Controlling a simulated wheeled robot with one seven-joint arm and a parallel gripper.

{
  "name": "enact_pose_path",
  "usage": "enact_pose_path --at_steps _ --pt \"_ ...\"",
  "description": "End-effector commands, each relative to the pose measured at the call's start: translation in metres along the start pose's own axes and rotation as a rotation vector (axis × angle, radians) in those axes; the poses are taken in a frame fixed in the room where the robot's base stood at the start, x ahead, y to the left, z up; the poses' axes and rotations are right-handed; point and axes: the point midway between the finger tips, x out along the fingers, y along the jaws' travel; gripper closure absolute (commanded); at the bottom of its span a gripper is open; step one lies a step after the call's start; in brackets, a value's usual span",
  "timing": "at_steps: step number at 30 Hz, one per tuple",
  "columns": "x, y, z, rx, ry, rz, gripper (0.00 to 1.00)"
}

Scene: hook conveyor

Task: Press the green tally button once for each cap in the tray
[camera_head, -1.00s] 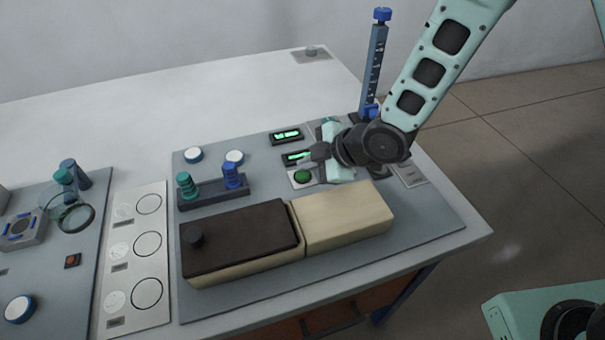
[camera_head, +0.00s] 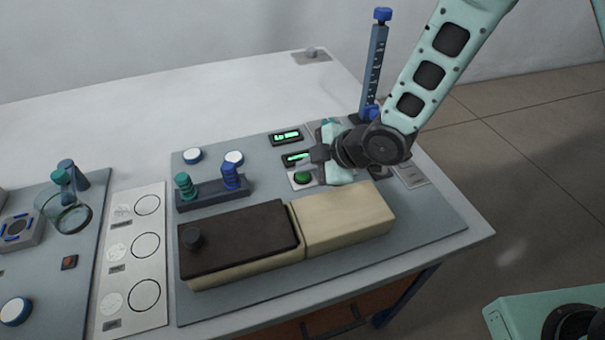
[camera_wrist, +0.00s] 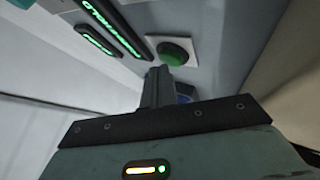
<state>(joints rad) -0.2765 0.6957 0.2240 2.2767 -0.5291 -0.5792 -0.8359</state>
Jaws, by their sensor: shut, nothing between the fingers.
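The green button (camera_head: 303,178) sits on a white square plate near the back right of the grey mat. It also shows in the wrist view (camera_wrist: 174,52), just beyond my fingertips. My gripper (camera_wrist: 158,72) is shut and empty, with its fingertips close to the button; I cannot tell whether they touch it. In the head view its teal hand is over the right side of the button plate. A long wooden box (camera_head: 343,217) lies in front, its left part under a dark lid (camera_head: 239,238) with a knob. No caps show inside it.
Two lit displays (camera_head: 287,137) stand behind the button. White-topped round caps (camera_head: 193,155) lie on the mat, near a dark rack (camera_head: 212,194) with teal and blue pieces. A tall blue column (camera_head: 375,70) rises behind my arm. A glass cup (camera_head: 70,216) is on the left.

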Motion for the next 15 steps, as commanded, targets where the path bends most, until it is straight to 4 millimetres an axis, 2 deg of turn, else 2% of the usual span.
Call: enact_pose_path --at_steps 1,15 --pt "0.0022 -0.0082 0.0036 0.003 -0.006 -0.016 1.00" --pt "0.0069 -0.0148 0.0080 0.004 -0.009 -0.025 1.00"
